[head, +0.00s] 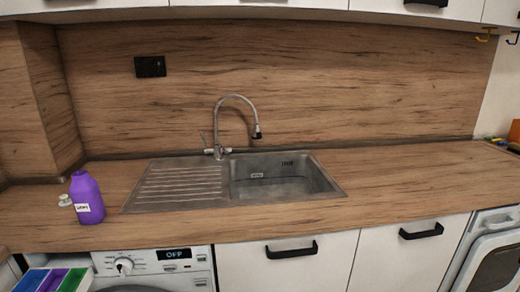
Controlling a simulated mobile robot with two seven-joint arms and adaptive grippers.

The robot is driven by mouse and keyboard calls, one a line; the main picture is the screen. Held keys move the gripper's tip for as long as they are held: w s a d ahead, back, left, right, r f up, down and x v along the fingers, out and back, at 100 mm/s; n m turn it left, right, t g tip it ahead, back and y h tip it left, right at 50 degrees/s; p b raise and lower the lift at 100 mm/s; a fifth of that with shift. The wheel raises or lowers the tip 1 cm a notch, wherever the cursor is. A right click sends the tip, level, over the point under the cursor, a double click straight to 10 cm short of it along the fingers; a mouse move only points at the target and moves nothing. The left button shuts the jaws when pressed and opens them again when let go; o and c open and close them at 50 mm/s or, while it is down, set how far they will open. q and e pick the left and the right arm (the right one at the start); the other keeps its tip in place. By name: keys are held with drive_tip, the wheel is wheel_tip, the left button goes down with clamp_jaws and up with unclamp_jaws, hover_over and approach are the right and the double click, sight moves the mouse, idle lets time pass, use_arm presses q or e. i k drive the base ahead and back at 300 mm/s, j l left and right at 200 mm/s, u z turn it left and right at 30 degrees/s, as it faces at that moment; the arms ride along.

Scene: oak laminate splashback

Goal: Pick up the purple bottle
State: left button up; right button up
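The purple bottle (87,198) stands upright on the wooden countertop (300,222) at the left, near the front edge. It has a white label low on its front. A small whitish object (65,200) is just left of it; I cannot tell whether the two touch. Neither of my grippers is in the head view.
A metal sink (280,180) with a ribbed drainboard (175,184) lies right of the bottle. A tall curved faucet (237,98) rises behind it. Wall cabinets overhang at the top. The counter right of the sink is clear. A washing machine (160,268) sits below.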

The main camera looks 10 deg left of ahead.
sight(84, 193)
drive_tip(key=u, duration=1.5)
drive_tip(key=i+j+u, duration=0.1)
drive_tip(key=i+j, duration=0.5)
drive_tip(key=k+l, duration=0.15)
drive_tip(key=l, duration=0.25)
drive_tip(key=k+l, duration=0.15)
drive_tip(key=l, duration=0.25)
drive_tip(key=k+l, duration=0.15)
drive_tip(key=l, duration=0.25)
drive_tip(key=u, duration=0.05)
